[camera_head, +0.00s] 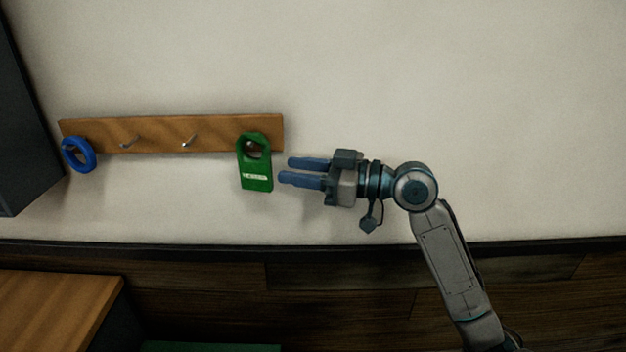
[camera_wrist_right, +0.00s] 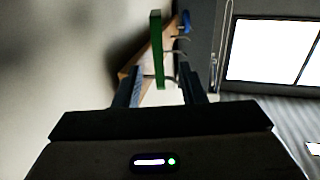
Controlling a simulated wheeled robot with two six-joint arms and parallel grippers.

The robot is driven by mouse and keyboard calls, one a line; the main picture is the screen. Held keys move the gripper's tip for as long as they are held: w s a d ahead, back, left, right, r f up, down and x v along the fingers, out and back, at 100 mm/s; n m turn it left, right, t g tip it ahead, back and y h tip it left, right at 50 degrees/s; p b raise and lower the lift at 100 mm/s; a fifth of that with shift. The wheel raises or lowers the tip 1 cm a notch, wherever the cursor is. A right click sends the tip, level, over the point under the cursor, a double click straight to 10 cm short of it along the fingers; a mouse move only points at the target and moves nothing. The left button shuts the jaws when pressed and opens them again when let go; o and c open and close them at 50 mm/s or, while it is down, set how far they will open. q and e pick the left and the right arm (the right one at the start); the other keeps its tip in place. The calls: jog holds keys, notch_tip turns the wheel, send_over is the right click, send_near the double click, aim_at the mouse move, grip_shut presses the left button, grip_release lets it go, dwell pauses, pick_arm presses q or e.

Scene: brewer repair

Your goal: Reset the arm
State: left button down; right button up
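My right gripper (camera_head: 305,171) is in front of the wall, its two blue fingers pointing left. The fingers are parted and I see nothing held between them in the head view. A green tag (camera_head: 257,178) with a hole hangs on the right end of a wooden hook rail (camera_head: 158,128), just left of the fingertips. In the right wrist view the green tag (camera_wrist_right: 156,50) shows edge-on beyond the gap between the fingers (camera_wrist_right: 162,88). A small gap separates tag and fingertips in the head view. My left gripper is not in view.
A blue ring (camera_head: 88,157) hangs at the rail's left end. Two metal hooks (camera_head: 187,141) between it and the tag are bare. A dark cabinet (camera_head: 22,120) stands at the left, and a wooden counter (camera_head: 55,310) at the lower left. The wall at right is clear.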

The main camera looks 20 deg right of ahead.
jog(key=shift+b+v, duration=0.45)
jog(key=shift+v, duration=0.85)
jog(key=s+f+m+g+h, duration=0.1)
jog(key=s+f+m+h, duration=0.2)
jog(key=f, duration=1)
jog(key=s+f+m+g+h, duration=0.15)
jog(key=s+f+h, duration=0.25)
jog(key=f, duration=0.9)
jog(key=s+d+f+m+g+h, duration=0.35)
jog(key=s+f, duration=0.45)
jog(key=s, duration=0.3)
jog(key=s+d+f+m+g+h, duration=0.2)
jog(key=s+f+h, duration=0.3)
jog(key=s+f, duration=0.4)
jog(key=s+d+f, duration=0.1)
jog(key=d+f, duration=0.1)
jog(key=f, duration=1.4)
jog(key=s+d+f, duration=0.1)
jog(key=s+f, duration=0.1)
jog(key=f, duration=1.5)
jog(key=s+d+f+g, duration=0.1)
jog(key=s+f, duration=1.4)
jog(key=s, duration=0.1)
jog(key=shift+s+g, duration=0.25)
jog(key=shift+g, duration=0.15)
